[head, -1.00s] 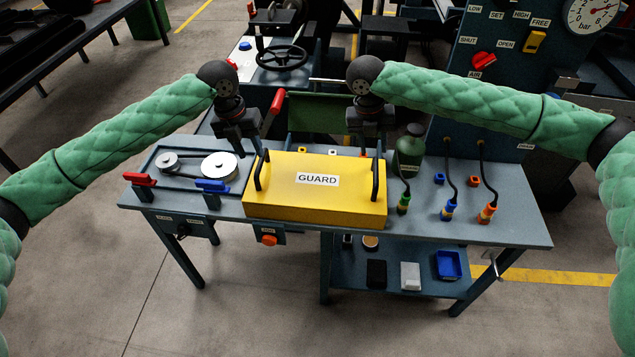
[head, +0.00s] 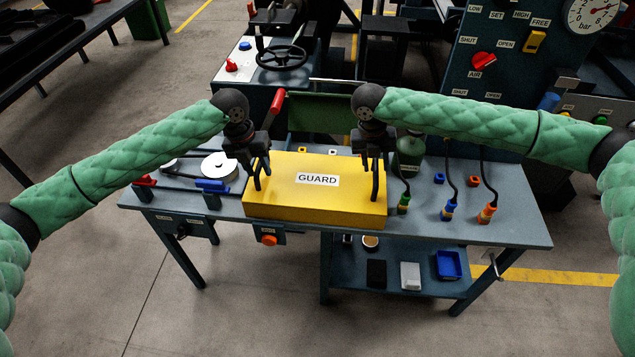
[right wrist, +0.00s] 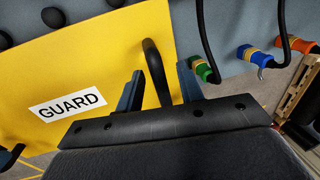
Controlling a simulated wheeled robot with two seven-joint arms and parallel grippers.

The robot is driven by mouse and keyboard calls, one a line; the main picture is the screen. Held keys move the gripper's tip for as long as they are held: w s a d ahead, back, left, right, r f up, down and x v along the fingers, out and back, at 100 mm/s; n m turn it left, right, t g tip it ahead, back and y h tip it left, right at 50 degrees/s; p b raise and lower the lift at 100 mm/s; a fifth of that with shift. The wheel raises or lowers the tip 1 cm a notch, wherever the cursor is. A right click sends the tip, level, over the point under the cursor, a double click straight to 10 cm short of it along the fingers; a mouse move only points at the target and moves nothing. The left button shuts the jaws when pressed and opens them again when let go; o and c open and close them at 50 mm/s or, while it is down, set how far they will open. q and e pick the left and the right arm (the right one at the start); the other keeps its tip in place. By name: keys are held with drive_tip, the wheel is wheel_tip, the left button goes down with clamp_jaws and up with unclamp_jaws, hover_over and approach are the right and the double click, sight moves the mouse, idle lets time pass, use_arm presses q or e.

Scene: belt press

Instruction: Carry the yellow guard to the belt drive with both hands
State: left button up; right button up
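The yellow guard (head: 317,200) sits on the bench, its GUARD label up; it also shows in the right wrist view (right wrist: 105,45). It has a black handle at each end. My left gripper (head: 258,172) is at the left handle, fingers apart; whether they straddle it is hard to tell. My right gripper (head: 374,168) is over the right handle (head: 375,185). In the right wrist view its open fingers (right wrist: 158,90) stand either side of the handle (right wrist: 156,68), with gaps. The belt drive, with its large pulley (head: 219,166), lies left of the guard, partly behind my left arm.
A red clamp (head: 145,181) and a blue clamp (head: 211,187) stand at the belt drive's front edge. Right of the guard are cables with green (head: 403,204), blue (head: 448,210) and orange (head: 487,212) plugs. A green bottle (head: 410,152) stands behind.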

use_arm(q)
drive_tip(key=shift+d+f, duration=0.1)
drive_tip(key=shift+f, duration=0.35)
use_arm(e)
drive_tip(key=shift+d+f, duration=0.1)
drive_tip(key=shift+f, duration=0.4)
use_arm(q)
clamp_jaws()
use_arm(e)
clamp_jaws()
drive_tip(key=shift+r, duration=0.1)
idle(0.4)
